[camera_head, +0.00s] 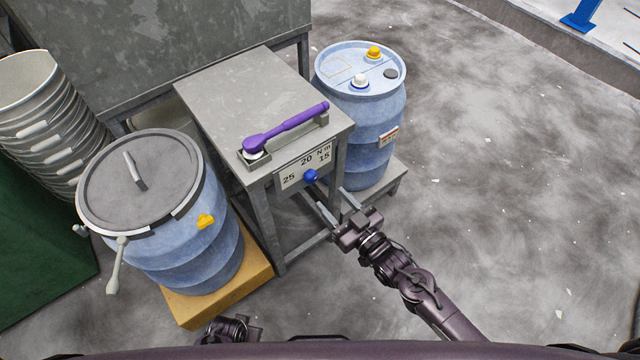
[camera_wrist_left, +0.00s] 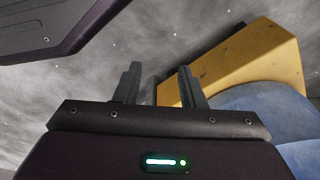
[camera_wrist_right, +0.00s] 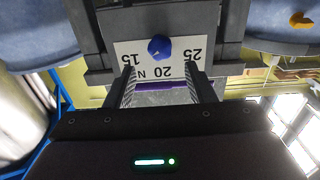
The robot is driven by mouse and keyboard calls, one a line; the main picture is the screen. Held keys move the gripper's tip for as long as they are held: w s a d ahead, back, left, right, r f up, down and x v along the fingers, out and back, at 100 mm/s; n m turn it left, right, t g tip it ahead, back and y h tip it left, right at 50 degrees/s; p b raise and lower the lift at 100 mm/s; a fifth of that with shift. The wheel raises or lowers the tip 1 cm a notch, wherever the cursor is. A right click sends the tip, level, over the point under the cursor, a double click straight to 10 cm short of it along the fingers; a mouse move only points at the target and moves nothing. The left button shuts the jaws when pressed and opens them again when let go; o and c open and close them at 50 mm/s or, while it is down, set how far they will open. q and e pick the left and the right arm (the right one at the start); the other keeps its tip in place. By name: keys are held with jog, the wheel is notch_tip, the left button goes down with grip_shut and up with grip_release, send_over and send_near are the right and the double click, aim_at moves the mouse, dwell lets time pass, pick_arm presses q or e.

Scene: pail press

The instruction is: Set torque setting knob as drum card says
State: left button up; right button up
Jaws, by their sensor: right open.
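The blue torque setting knob (camera_head: 310,176) sits on a white dial plate (camera_head: 290,179) marked 25, 20 and 15 N m on the front of a grey stand. The knob also shows in the right wrist view (camera_wrist_right: 159,47), where the plate is upside down; I cannot tell surely which number it points to. A small white and red card (camera_head: 390,135) is on the right blue drum, its text too small to read. My right gripper (camera_head: 338,204) is open and empty, below and in front of the knob, apart from it. My left gripper (camera_wrist_left: 160,86) is open and empty, low by the yellow block.
A purple torque wrench (camera_head: 286,128) lies on the stand top (camera_head: 240,88). A lidded blue drum (camera_head: 190,250) stands on a yellow block (camera_head: 202,308) at left, its lever hanging. The right drum (camera_head: 366,110) stands on a grey platform. Stacked pails (camera_head: 50,125) are far left. Floor at right is clear.

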aim_at(313, 180)
jog(key=b+x, duration=0.2)
jog(key=x, duration=0.2)
jog(key=shift+w+a+f, duration=0.1)
jog(key=shift+w, duration=0.15)
jog(key=b+x, duration=0.2)
jog(key=x, duration=0.1)
jog(key=shift+a, duration=0.1)
jog(key=shift+w, duration=0.1)
jog(key=shift+c, duration=0.4)
jog(key=c, duration=0.5)
jog(key=n, duration=1.1)
pick_arm(q)
jog(key=w+d+r, duration=0.1)
jog(key=w+r, duration=0.1)
jog(key=r, duration=0.4)
jog(key=w+d+r, duration=0.2)
jog(key=r, duration=0.4)
jog(key=shift+m+g, duration=0.3)
pick_arm(e)
jog(key=o, duration=0.8)
jog(key=shift+n, duration=0.3)
